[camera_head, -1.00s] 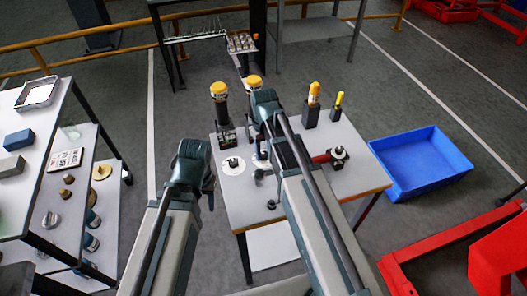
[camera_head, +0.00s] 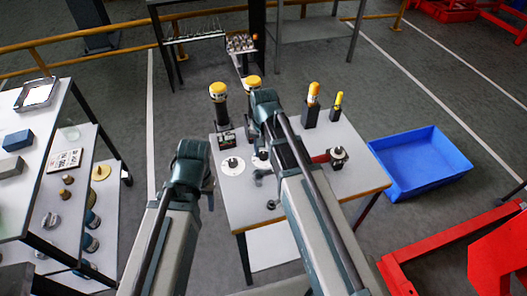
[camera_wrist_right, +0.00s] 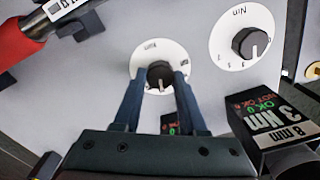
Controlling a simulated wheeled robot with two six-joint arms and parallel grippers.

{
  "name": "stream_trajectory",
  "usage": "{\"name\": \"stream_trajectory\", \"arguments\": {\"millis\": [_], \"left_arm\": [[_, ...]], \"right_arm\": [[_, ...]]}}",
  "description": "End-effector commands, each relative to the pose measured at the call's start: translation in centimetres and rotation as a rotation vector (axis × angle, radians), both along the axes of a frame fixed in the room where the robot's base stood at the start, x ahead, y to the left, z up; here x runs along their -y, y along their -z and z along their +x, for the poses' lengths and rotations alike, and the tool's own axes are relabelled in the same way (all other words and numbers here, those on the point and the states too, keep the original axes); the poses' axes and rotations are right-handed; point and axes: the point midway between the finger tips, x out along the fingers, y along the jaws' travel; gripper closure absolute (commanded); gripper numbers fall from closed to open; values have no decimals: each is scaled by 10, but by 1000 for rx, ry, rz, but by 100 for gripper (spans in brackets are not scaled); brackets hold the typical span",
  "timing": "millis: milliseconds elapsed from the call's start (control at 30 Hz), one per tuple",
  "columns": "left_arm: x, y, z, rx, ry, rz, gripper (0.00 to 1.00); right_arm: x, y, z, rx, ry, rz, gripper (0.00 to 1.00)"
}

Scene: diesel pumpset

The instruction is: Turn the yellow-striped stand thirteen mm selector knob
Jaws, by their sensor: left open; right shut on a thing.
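In the right wrist view, my right gripper (camera_wrist_right: 160,80) is shut on a black selector knob (camera_wrist_right: 160,70) in the middle of a white dial (camera_wrist_right: 146,55). A small display with red text shows partly behind the fingers; its size label is hidden. In the head view, this dial (camera_head: 259,164) is partly hidden by my right arm, near a stand with a yellow top (camera_head: 253,82). My left gripper (camera_head: 207,188) is open and empty, just off the table's left edge.
A second dial with a black knob (camera_wrist_right: 250,42) lies beside it, near a block marked 8 mm, 3 Nm (camera_wrist_right: 271,118). A red-handled tool (camera_wrist_right: 22,45) lies on the other side. A blue bin (camera_head: 420,165) stands on the floor right of the table (camera_head: 350,190).

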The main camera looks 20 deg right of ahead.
Motion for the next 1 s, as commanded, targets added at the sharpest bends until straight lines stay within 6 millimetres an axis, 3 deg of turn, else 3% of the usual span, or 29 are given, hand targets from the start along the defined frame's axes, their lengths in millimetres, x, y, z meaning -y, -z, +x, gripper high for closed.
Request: {"name": "stream_trajectory", "arguments": {"millis": [667, 700, 833, 1000], "left_arm": [[0, 0, 0, 0, 0, 0, 50], [0, 0, 0, 0, 0, 0, 50], [0, 0, 0, 0, 0, 0, 50], [0, 0, 0, 0, 0, 0, 50]], "right_arm": [[0, 0, 0, 0, 52, 0, 100], [0, 0, 0, 0, 52, 0, 54], [0, 0, 0, 0, 52, 0, 30], [0, 0, 0, 0, 52, 0, 29]]}}
